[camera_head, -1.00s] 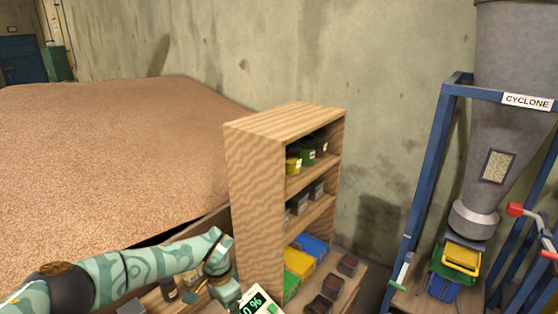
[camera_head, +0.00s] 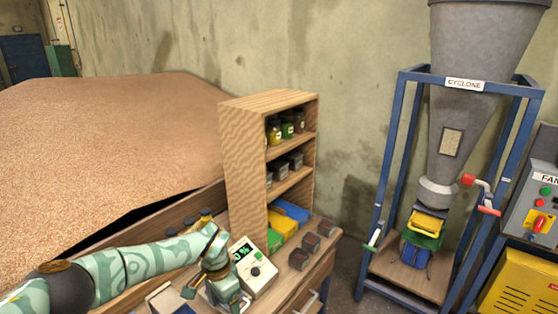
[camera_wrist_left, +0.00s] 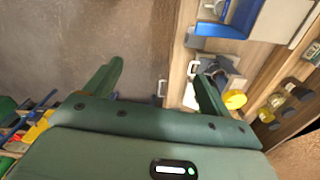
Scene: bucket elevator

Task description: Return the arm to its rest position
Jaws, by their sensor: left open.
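My left arm, teal with a dark patterned band, comes in from the left in the head view and reaches over the wooden bench. Its gripper (camera_head: 226,290) is beside the meter with the green display (camera_head: 254,268), partly cut off by the bottom edge. My right arm is not in view.
The wooden shelf (camera_head: 240,150) holds jars, dark boxes and colored bins. Several dark sample boxes (camera_head: 311,242) sit on the bench. The cyclone (camera_head: 452,120) stands in a blue frame (camera_head: 390,150) at right, beside a yellow fan unit (camera_head: 520,285). Grain (camera_head: 110,140) fills the left.

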